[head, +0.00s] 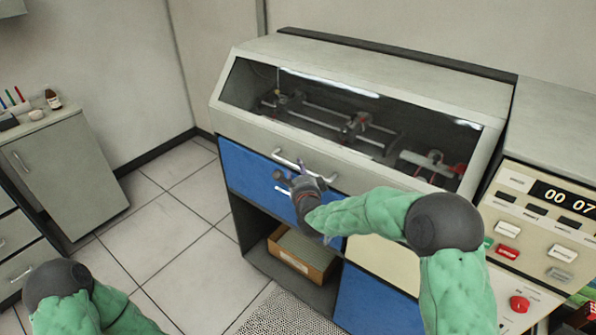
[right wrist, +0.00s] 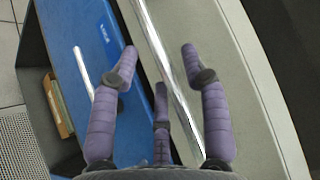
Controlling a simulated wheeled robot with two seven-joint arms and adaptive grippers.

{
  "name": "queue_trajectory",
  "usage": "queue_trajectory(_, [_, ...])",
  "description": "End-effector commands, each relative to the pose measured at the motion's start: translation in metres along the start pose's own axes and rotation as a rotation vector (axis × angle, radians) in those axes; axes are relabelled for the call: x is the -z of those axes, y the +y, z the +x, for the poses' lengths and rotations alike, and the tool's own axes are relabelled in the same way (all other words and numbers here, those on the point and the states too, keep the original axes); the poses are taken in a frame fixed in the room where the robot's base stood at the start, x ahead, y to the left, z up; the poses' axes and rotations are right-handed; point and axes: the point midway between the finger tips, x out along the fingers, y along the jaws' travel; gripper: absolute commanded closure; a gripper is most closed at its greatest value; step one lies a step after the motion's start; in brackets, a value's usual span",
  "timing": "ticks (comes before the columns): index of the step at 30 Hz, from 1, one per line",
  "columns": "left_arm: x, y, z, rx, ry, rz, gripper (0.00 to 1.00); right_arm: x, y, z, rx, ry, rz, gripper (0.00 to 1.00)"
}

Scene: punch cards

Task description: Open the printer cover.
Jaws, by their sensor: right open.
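The printer cover (head: 360,88) is a pale, slanted lid with a long dark window, and it looks closed. A silver bar handle (head: 325,175) runs along its lower front edge; it also shows in the right wrist view (right wrist: 165,60). My right gripper (head: 292,174) is at this handle. In the right wrist view the fingers of my right gripper (right wrist: 158,50) are spread, with the bar passing between them and no finger closed on it. Rollers and red parts show through the window. My left gripper is out of view; only part of my left arm shows at the bottom left.
Below the cover are blue panels (head: 248,172), one with its own silver handle (right wrist: 82,68), and an open shelf holding a box (head: 300,262). A control panel (head: 530,235) stands at the right. A grey cabinet (head: 70,170) is at the left. Tiled floor between is clear.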

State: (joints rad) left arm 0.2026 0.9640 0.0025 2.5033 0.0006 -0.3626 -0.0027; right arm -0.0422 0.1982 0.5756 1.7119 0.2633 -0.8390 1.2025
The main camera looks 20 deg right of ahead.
Motion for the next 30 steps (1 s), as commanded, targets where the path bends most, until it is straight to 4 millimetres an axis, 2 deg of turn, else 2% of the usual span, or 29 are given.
queue_trajectory(6, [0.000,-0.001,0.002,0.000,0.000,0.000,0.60,0.000,0.000,0.017,0.001,0.000,-0.001,0.54])
queue_trajectory(16, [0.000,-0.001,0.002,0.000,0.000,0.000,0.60,0.000,0.000,0.020,0.000,0.000,-0.001,0.54])
queue_trajectory(17, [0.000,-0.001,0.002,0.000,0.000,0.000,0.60,0.000,0.000,0.020,0.000,0.000,-0.001,0.60])
queue_trajectory(21, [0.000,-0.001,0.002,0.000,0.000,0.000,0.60,0.000,0.000,0.020,0.000,0.000,-0.001,0.99])
queue_trajectory(30, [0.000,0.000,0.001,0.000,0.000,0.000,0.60,0.000,-0.003,0.019,-0.002,0.000,0.002,1.00])
